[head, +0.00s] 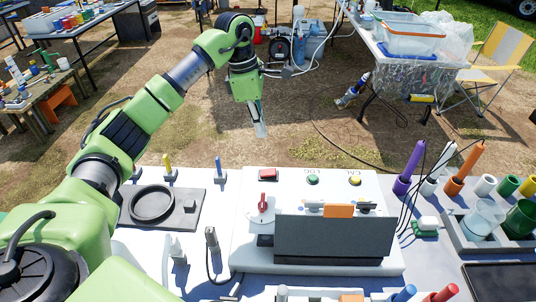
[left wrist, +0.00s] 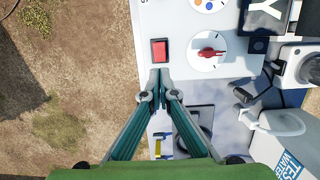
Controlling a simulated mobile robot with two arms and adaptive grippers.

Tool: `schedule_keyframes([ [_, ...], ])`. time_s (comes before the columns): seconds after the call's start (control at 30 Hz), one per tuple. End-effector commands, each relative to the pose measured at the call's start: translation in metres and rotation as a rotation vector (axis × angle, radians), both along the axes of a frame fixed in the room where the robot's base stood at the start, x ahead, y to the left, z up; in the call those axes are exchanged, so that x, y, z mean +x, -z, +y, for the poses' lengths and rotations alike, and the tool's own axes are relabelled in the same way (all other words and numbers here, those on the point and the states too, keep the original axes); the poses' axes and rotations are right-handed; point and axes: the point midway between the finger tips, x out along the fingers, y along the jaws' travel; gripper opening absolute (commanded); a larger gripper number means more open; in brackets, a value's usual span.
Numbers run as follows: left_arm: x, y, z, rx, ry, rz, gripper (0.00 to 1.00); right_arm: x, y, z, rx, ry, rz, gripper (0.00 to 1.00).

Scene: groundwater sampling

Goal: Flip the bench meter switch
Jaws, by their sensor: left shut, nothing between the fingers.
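The bench meter (head: 360,184) is a white sloped box on the white table in the head view. A red rectangular switch (head: 268,174) sits at its back left. A dial with a red pointer (head: 262,204) is in front of the switch. My left gripper (head: 261,131) is shut and empty, pointing down beyond the meter's back edge in the head view. In the left wrist view its closed fingertips (left wrist: 160,76) appear just below the red switch (left wrist: 160,51) in the picture, with the dial (left wrist: 207,52) to the right. The gap in height is unclear. My right gripper is not in view.
A dark panel (head: 334,238) stands upright at the meter's front. Left of the meter is a black plate with a ring (head: 152,204). Probes in holders, including a purple one (head: 411,165), stand to the right. Open air lies above the meter's back.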

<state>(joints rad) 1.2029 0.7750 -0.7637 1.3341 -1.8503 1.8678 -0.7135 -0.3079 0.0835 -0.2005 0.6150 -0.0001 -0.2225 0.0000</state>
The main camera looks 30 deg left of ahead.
Motion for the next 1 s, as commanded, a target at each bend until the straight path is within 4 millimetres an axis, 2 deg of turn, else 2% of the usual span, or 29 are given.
schedule_keyframes([
  [0.17, 0.000, 0.021, -0.004, -0.001, 0.002, 0.006, 0.00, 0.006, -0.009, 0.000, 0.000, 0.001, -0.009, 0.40],
  [0.5, 0.006, 0.090, -0.017, -0.001, 0.001, 0.006, 0.00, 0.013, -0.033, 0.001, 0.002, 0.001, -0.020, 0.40],
  [0.63, 0.008, 0.111, -0.021, -0.001, 0.000, 0.005, 0.00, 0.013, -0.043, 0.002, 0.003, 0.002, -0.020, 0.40],
  [0.8, 0.011, 0.129, -0.023, -0.001, 0.000, 0.003, 0.00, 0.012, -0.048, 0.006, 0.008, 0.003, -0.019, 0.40],
  [1.0, 0.011, 0.136, -0.024, 0.000, 0.001, 0.000, 0.00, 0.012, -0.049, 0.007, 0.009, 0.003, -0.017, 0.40],
])
